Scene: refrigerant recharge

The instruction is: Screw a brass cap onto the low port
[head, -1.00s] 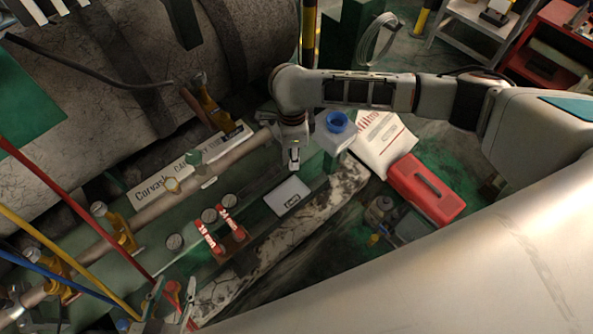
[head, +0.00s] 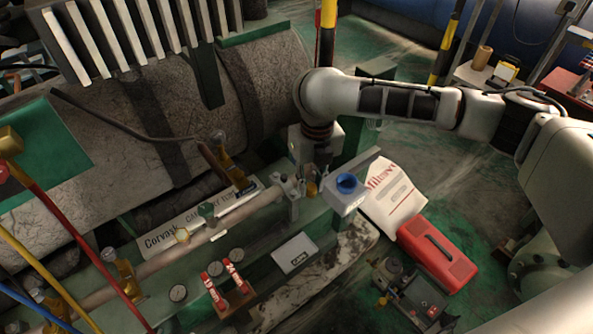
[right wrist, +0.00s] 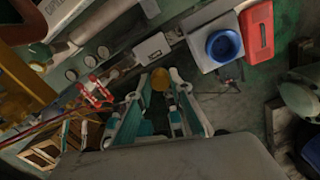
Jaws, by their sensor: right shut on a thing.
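A brass cap (right wrist: 160,79) shows between the fingertips of my right gripper (right wrist: 163,90) in the right wrist view, and the fingers are shut on it. In the head view my right gripper (head: 307,180) is at the far right end of the long pipe (head: 158,262), left of the blue-rimmed container. The arm and wrist cover part of that area. I cannot make out which fitting is the low port, and no contact between cap and port can be seen. My left gripper is not in view.
A grey box with a blue round opening (head: 346,183) stands close right of my gripper. Beyond are a white printed bag (head: 393,198) and a red case (head: 437,254). Red-labelled fittings (head: 224,287) and a light plate (head: 294,253) sit on the green bench. A large tank lies behind.

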